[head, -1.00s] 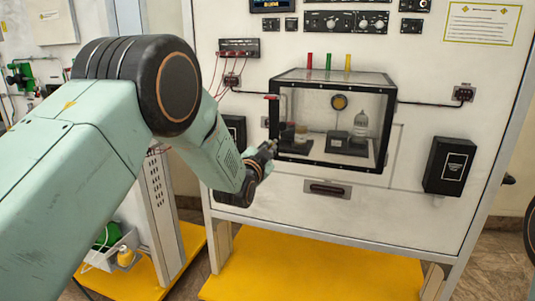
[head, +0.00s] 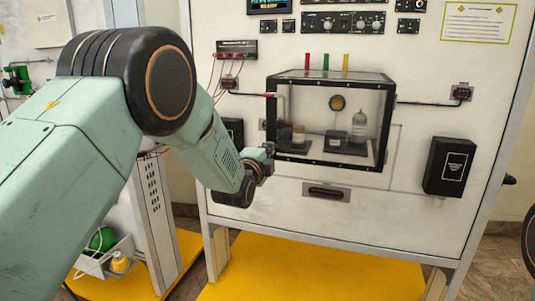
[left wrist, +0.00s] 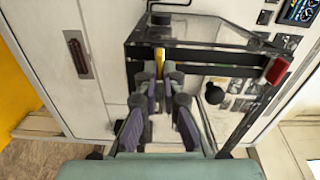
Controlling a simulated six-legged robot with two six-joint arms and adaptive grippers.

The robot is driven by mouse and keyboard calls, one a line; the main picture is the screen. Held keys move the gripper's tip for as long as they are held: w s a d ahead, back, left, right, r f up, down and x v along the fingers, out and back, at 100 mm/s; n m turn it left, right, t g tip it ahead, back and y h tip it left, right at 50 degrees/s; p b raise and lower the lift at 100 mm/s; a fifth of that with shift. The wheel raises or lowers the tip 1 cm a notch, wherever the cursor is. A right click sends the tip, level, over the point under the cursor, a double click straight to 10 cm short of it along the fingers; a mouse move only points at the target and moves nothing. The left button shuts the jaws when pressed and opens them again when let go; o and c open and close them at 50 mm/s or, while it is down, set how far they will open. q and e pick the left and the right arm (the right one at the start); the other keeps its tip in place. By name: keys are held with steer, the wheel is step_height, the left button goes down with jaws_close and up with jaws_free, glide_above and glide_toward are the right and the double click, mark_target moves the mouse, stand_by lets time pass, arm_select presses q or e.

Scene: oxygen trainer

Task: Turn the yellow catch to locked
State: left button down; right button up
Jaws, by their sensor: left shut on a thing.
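The yellow catch (left wrist: 159,62) shows in the left wrist view as a small upright yellow strip between my fingertips, at the edge of a black-framed clear case (left wrist: 190,38). My left gripper (left wrist: 162,75) is shut on it. In the head view my left gripper (head: 268,150) is at the lower left front corner of the case (head: 330,161). There the catch is hidden by the gripper. I cannot read any locked mark or the catch's exact angle. My right gripper is not in view.
A red-tipped part (left wrist: 277,70) sticks out at the case's upper left side. Red, green and yellow posts (head: 326,62) stand on top. A recessed handle (head: 326,191) is below the case, and a black box (head: 450,166) is at right.

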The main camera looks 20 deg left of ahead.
arm_select(q)
steer(key=shift+m, duration=0.5)
steer(key=c, duration=1.5)
jaws_free()
steer(key=s, duration=1.2)
steer(key=shift+a, duration=0.2)
